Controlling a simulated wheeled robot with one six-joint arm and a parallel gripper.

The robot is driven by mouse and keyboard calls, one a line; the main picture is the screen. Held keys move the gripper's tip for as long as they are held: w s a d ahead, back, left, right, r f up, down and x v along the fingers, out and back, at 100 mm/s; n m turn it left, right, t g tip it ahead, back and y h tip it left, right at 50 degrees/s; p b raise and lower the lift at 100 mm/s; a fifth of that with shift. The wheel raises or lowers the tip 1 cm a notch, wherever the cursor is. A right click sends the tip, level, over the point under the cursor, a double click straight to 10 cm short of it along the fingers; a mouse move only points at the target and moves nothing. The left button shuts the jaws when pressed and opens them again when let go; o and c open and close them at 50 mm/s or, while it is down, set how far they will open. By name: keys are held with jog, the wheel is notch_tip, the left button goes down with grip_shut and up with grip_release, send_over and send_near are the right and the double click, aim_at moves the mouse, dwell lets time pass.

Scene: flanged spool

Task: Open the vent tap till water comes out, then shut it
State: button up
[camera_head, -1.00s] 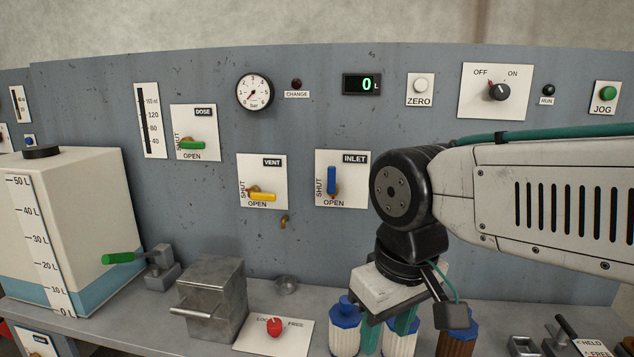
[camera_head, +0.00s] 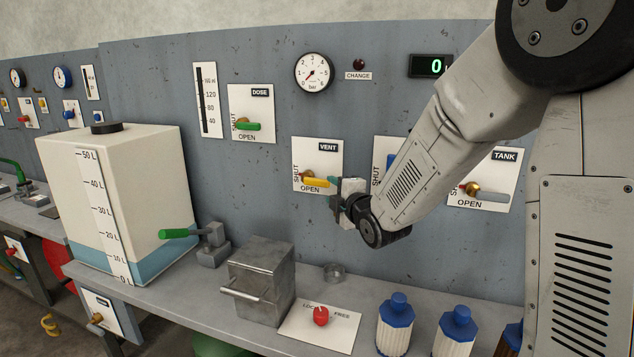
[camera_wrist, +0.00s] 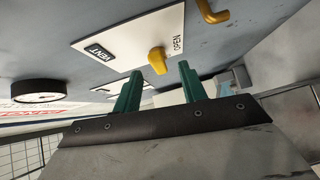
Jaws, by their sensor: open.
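The vent tap has a yellow lever (camera_head: 316,182) on a white plate (camera_head: 301,153) marked VENT, SHUT and OPEN. The lever lies about level, its end pointing right, above the word OPEN. My gripper (camera_head: 335,201) is at the right edge of this plate, close to the lever's end. In the wrist view my gripper (camera_wrist: 160,70) is open, with two green fingers apart and nothing held. The yellow lever (camera_wrist: 157,60) shows in line with the gap, at or just beyond the fingertips; contact cannot be told. A brass spout (camera_wrist: 213,12) shows near the plate, with no water visible at it.
The dose tap's green lever (camera_head: 248,126) is up and left of the vent. The inlet plate (camera_head: 383,146) is partly hidden by my arm. A metal box (camera_head: 262,280), a red knob (camera_head: 321,316) and blue-capped bottles (camera_head: 396,325) stand on the bench below. A white tank (camera_head: 150,165) is left.

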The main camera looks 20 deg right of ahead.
aim_at(316, 179)
jog(key=shift+w+a+f+n+t, duration=0.1)
jog(key=shift+w+a+n+t, duration=0.1)
jog(key=shift+w+n+t, duration=0.3)
jog(key=w+a, duration=0.1)
jog(key=w, duration=0.6)
jog(key=shift+w+a, duration=0.15)
jog(key=shift+w, duration=0.1)
grip_shut()
